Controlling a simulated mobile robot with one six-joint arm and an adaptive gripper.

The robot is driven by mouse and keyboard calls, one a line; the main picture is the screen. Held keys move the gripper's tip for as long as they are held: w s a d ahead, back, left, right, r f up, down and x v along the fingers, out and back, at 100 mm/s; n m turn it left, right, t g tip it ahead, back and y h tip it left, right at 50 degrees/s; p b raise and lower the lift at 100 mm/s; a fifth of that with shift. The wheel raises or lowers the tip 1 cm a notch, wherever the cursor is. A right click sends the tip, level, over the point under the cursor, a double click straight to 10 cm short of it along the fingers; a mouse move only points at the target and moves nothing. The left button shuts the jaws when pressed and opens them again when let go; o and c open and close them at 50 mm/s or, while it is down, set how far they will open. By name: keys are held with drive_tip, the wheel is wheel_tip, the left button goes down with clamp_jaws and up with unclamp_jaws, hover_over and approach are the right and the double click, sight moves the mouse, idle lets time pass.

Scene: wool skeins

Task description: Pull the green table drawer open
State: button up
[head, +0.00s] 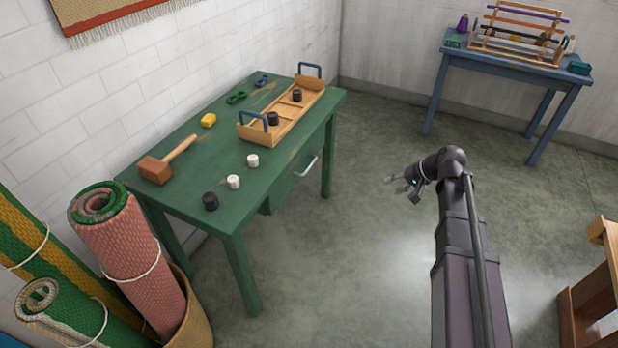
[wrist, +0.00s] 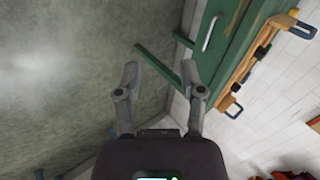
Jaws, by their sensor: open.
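The green table (head: 195,185) stands against the left wall in the head view. Its drawer (head: 287,184) is under the top on the side facing my arm, with a pale metal bar handle (head: 306,167). In the wrist view the handle (wrist: 209,33) shows on the green drawer front (wrist: 221,32), towards the upper right. The drawer looks shut, though its edges are hard to make out. My gripper (head: 396,183) is open and empty, in the air to the right of the drawer and well apart from the handle. Its two spread fingers also show in the wrist view (wrist: 163,85).
On the table are a wooden tray (head: 262,132) with blue handles, a mallet (head: 167,161), and several black and white cylinders. Rolled rugs (head: 130,255) stand in a basket at lower left. A blue table (head: 510,66) stands at the back right. The floor between is clear.

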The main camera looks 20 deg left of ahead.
sight(310, 165)
drive_tip(key=w+a+f+y+b, duration=0.4)
drive_tip(key=w+a+f+b, duration=0.2)
drive_tip(key=a+b, duration=0.3)
drive_tip(key=w+a+f+m+y+b, duration=0.1)
drive_tip(key=w+a+f+y+b, duration=0.2)
drive_tip(key=w+a+f+b, duration=0.3)
drive_tip(key=w+a+b, duration=0.1)
drive_tip(key=a+b, duration=0.3)
drive_tip(key=b, duration=0.3)
drive_tip(key=shift+w+f+y, duration=0.25)
drive_tip(key=shift+f+y, duration=0.05)
drive_tip(key=shift+y, duration=0.1)
drive_tip(key=shift+d, duration=0.1)
drive_tip(key=shift+a, duration=0.2)
drive_tip(key=b+x, duration=0.2)
drive_tip(key=x, duration=1.1)
drive_tip(key=shift+w+a+f+b, duration=0.1)
drive_tip(key=shift+a+b, duration=0.1)
drive_tip(key=shift+b, duration=0.15)
